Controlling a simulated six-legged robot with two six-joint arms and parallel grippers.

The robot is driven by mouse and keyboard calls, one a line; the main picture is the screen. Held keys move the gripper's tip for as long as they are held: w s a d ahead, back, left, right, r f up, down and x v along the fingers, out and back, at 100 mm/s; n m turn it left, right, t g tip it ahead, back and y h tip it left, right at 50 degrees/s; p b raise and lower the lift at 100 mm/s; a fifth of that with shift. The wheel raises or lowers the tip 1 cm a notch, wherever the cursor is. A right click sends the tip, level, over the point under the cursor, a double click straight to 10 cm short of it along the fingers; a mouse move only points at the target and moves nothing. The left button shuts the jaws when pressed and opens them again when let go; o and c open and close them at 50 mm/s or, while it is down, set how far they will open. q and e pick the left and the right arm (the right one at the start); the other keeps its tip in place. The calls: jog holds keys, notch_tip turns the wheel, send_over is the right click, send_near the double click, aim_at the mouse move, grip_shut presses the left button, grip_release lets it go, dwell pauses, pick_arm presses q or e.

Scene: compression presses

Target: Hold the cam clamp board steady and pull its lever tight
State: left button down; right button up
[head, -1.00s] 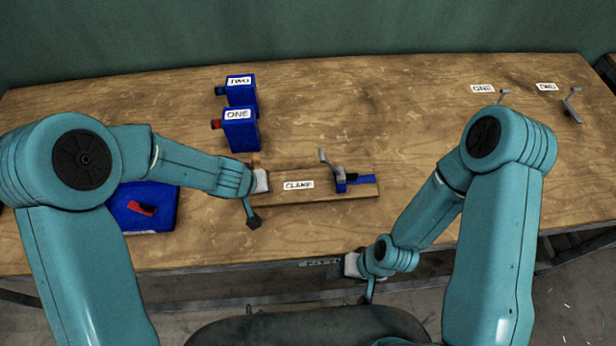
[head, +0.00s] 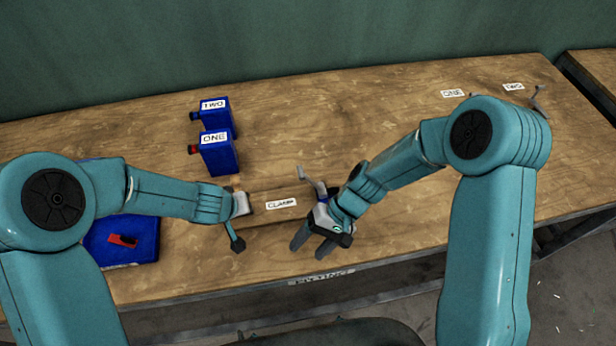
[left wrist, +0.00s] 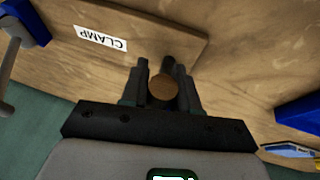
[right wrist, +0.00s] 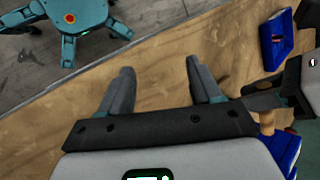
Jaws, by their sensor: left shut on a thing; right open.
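The wooden cam clamp board (head: 258,213), with a white CLAMP label, lies on the table in the head view. My left gripper (head: 240,205) is shut at its left end. In the left wrist view its fingers (left wrist: 158,72) are around a round wooden peg (left wrist: 163,88). The grey lever (head: 312,184) stands up at the board's right end; it also shows in the left wrist view (left wrist: 9,62) by a blue bracket (left wrist: 32,22). My right gripper (head: 313,245) is open and empty, just in front of the board's right end, and hides the clamp's base in the head view.
A blue tray (head: 140,245) with a red piece lies at left. Grey levers (head: 538,97) stand at the far right. The table's middle back is clear.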

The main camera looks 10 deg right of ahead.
jog(key=w+d+r+n+h, duration=0.25)
jog(key=w+r+n, duration=0.35)
jog(key=n, duration=0.4)
notch_tip(320, 180, up, 10)
jog(key=n+t, duration=0.3)
jog(key=n, duration=0.7)
send_over(311, 182)
jog(key=d, duration=0.1)
jog(key=d+x, duration=0.1)
jog(key=x, duration=1)
jog(key=shift+w+f, duration=0.2)
jog(key=shift+f, duration=0.15)
jog(key=shift+a+h, duration=0.15)
jog(key=shift+h, duration=0.1)
jog(key=shift+c, duration=0.3)
jog(key=c, duration=1)
